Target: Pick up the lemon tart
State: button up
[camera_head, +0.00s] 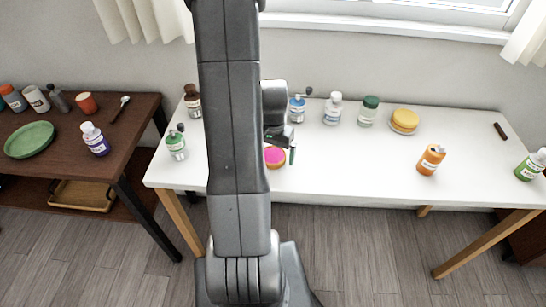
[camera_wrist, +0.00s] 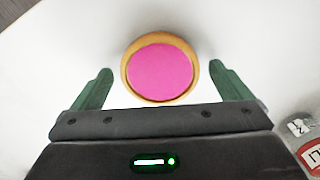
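A round tart with a bright pink top and a tan crust (camera_wrist: 160,75) lies on the white table, in the wrist view between my fingers. It also shows in the head view (camera_head: 274,157), partly hidden behind my arm. My gripper (camera_wrist: 159,68) is open, with one green finger to each side of the tart and a gap on both sides. Whether the fingers are level with it I cannot tell. A round yellow-topped thing with a tan side (camera_head: 404,122), which may be another tart, sits at the back of the table. I cannot tell which is the lemon tart.
A red-labelled item (camera_wrist: 312,155) is near my gripper's right. The table's middle front is clear.

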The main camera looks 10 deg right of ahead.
jog(key=c, duration=1)
